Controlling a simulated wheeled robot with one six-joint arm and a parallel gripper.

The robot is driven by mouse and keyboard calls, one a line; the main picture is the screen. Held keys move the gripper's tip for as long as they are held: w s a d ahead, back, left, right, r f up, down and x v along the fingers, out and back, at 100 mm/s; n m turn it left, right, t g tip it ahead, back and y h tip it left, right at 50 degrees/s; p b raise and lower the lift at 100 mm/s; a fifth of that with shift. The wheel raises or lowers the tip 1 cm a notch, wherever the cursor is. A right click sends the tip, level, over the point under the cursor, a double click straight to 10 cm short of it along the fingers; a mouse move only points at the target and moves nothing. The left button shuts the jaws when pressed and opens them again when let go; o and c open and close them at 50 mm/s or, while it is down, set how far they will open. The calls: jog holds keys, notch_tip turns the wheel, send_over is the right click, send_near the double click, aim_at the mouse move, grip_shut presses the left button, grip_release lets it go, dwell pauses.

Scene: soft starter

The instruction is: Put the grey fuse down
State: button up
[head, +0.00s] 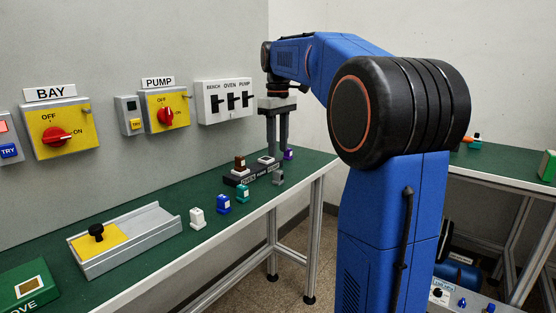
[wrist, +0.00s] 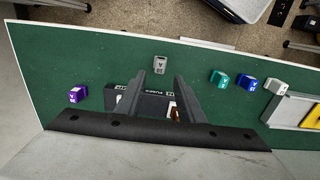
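The grey fuse (head: 279,178) stands on the green bench top, at the front side of the black fuse block (head: 252,178). In the wrist view the grey fuse (wrist: 160,63) lies just beyond my fingertips, with its label facing up. My gripper (head: 277,152) is open, its two fingers pointing down above the bench by the block. In the wrist view my gripper (wrist: 170,77) shows a clear gap between the fingers and nothing held. The fingers hide part of the block.
A brown fuse (head: 240,162) stands at the block, with a purple fuse (head: 288,154) beyond it. Teal (head: 242,194), blue (head: 223,204) and white (head: 197,218) fuses stand along the bench. A grey tray (head: 130,241) lies nearer. Switch panels line the wall.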

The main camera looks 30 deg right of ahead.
notch_tip(320, 180, up, 6)
jog(key=shift+f, duration=0.15)
jog(key=s+a+f+m+t, duration=0.1)
jog(key=s+a+f, duration=0.4)
jog(key=s+f, duration=0.4)
jog(key=s+a+f+m+t, duration=0.1)
jog(key=s+a+f+t, duration=0.1)
jog(key=s+a+f, duration=0.3)
jog(key=s+a+f+m+t, duration=0.1)
jog(key=s+a+f, duration=0.4)
jog(key=s+f, duration=0.9)
jog(key=shift+s+a+m+t, duration=0.4)
jog(key=shift+s+m, duration=0.1)
jog(key=shift+s, duration=0.65)
